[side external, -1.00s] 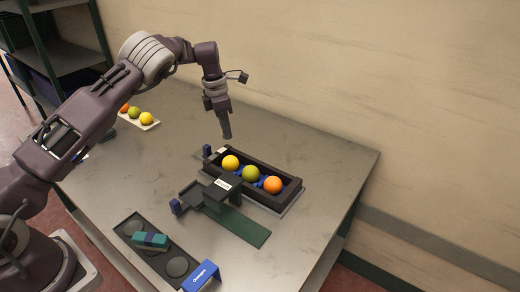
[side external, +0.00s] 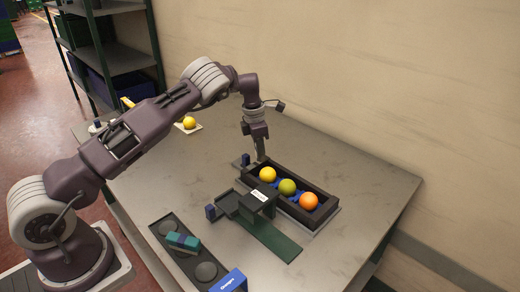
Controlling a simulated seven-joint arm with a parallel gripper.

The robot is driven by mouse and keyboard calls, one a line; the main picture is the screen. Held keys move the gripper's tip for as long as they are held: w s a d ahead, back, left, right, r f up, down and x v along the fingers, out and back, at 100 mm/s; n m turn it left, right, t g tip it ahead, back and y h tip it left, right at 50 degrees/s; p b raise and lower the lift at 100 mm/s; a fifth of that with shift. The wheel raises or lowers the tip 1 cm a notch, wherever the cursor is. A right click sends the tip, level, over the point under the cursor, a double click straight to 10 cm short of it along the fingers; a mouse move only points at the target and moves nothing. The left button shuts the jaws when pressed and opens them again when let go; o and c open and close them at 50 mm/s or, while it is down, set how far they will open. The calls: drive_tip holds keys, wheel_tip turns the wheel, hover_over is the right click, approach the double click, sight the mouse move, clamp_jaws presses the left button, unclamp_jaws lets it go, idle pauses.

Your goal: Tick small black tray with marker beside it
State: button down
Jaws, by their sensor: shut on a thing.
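My gripper (side external: 260,153) points down at the back left end of a long black tray (side external: 325,217). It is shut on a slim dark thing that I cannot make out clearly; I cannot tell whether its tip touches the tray. The long tray holds a yellow ball (side external: 267,174), a green ball (side external: 287,187) and an orange ball (side external: 309,201) in a row.
A dark green strip (side external: 272,241) lies in front of the long tray. A dark holder (side external: 161,229) with round recesses carries a teal block (side external: 183,241); a blue labelled box (side external: 230,282) is at its end. A pale tray (side external: 181,127) with fruit is at the back left. The table's right side is clear.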

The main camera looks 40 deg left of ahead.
drive_tip(key=shift+f, duration=0.6)
idle(1.6)
drive_tip(key=shift+w, duration=0.15)
drive_tip(key=shift+w, duration=0.45)
drive_tip(key=shift+w, duration=0.2)
drive_tip(key=shift+s+r, duration=0.15)
drive_tip(key=shift+s, duration=0.45)
idle(0.4)
drive_tip(key=shift+r, duration=3.5)
